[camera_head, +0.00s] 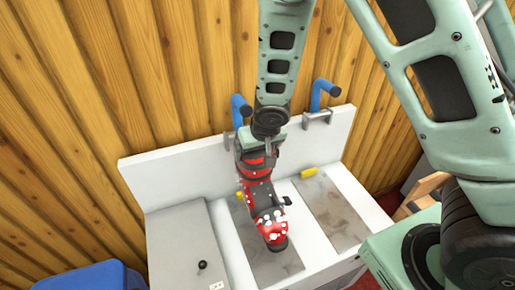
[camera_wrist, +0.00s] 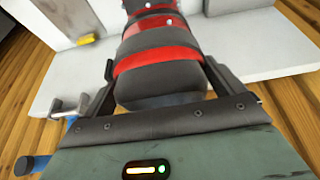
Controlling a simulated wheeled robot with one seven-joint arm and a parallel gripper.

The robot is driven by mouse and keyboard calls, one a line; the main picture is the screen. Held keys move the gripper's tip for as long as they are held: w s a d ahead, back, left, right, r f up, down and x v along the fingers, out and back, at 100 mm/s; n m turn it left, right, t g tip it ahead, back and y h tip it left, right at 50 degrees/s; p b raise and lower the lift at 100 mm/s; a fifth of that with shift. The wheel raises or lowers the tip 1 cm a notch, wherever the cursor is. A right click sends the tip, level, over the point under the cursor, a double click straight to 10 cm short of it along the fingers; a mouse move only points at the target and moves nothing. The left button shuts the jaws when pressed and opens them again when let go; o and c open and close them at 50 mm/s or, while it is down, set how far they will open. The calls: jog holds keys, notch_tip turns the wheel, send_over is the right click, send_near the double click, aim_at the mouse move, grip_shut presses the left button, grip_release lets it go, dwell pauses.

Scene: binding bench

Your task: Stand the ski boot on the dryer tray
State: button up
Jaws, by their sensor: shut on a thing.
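The ski boot (camera_head: 262,195) is red and dark grey, with white patches on its red toe. My gripper (camera_head: 256,150) is shut on its upper cuff from above. In the wrist view, the boot's cuff (camera_wrist: 160,62) sits between the two dark fingers of my gripper (camera_wrist: 162,82). The boot hangs toe toward the front, over the left of two mottled grey panels (camera_head: 233,245) on the white bench. I cannot tell whether its sole touches the panel. No label shows which surface is the dryer tray.
The right mottled panel (camera_head: 335,215) is bare, with a yellow block (camera_head: 308,172) behind it. A plain grey panel (camera_head: 185,245) with a black knob (camera_head: 202,265) lies at left. Blue-handled clamps (camera_head: 322,92) stand on the white back board (camera_head: 170,165). A blue bin (camera_head: 90,278) is at lower left.

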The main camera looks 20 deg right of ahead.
aim_at(258, 180)
jog(key=shift+f+b, duration=5.2)
jog(key=shift+f, duration=0.8)
jog(key=shift+f+b, duration=0.3)
jog(key=o, duration=1.7)
jog(key=p+v, duration=0.2)
jog(key=v, duration=1.5)
jog(key=s+a+r+n+g, duration=0.1)
jog(key=s+a+n+g, duration=0.1)
jog(key=s, duration=0.8)
jog(key=s+a+r+n+g, duration=0.1)
jog(key=s+a+n, duration=0.3)
jog(key=s, duration=0.6)
jog(key=shift+s+a+n+g+y, duration=0.15)
jog(key=shift+s+n+g+y, duration=0.15)
jog(key=shift+n+g, duration=0.5)
